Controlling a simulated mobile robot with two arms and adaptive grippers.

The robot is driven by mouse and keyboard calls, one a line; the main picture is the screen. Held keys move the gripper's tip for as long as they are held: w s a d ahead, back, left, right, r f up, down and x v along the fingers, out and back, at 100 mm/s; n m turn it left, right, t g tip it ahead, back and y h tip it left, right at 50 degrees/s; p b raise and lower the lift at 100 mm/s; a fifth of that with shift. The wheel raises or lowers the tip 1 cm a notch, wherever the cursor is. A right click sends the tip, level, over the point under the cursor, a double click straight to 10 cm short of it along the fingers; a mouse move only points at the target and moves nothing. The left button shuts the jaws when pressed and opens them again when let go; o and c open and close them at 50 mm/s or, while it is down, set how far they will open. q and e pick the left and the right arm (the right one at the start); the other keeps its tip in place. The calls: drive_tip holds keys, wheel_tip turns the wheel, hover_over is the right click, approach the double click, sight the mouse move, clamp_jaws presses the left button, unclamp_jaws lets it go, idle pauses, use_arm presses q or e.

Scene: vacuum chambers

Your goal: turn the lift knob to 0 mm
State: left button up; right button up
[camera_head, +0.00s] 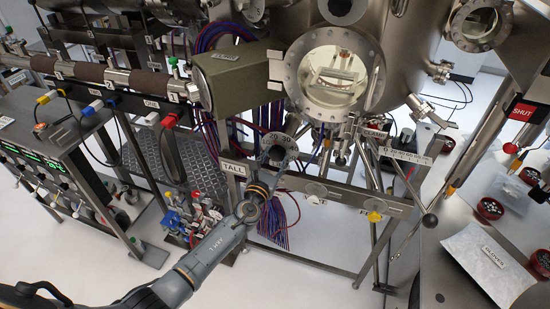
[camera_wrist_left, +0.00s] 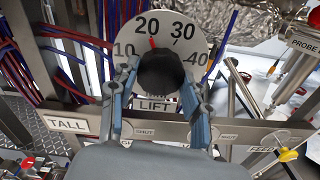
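The lift knob (camera_wrist_left: 165,72) is black and round, in front of a pale dial (camera_wrist_left: 190,24) marked 10, 20, 30 and 40. Its red pointer (camera_wrist_left: 153,43) stands at about 20. A LIFT label (camera_wrist_left: 154,105) is below it. In the wrist view my left gripper (camera_wrist_left: 162,68) has one finger on each side of the knob, and both fingertips appear to touch it. In the head view my left gripper (camera_head: 277,158) reaches up to the dial (camera_head: 284,138) and covers much of it. The 0 mark is not visible. My right gripper is not in view.
A metal rail with a TALL label (camera_wrist_left: 68,124) crosses below the knob. A yellow feed knob (camera_wrist_left: 287,155) is to the right. A green-grey box (camera_head: 235,75) and cable bundles are near the arm. The chamber window (camera_head: 290,78) is above.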

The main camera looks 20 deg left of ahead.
use_arm(q)
drive_tip(key=shift+n, duration=0.3)
drive_tip(key=n+b, duration=0.2)
drive_tip(key=n, duration=0.1)
drive_tip(key=shift+f, duration=0.1)
drive_tip(key=n+b, duration=0.2)
drive_tip(key=n, duration=0.4)
drive_tip(key=shift+d, duration=0.15)
drive_tip(key=n+b, duration=0.1)
drive_tip(key=n, duration=0.9)
drive_tip(key=shift+r+b, duration=0.2)
drive_tip(key=shift+b, duration=0.2)
drive_tip(key=shift+n, duration=0.3)
drive_tip(key=o, duration=1.2)
drive_tip(key=shift+c, duration=0.2)
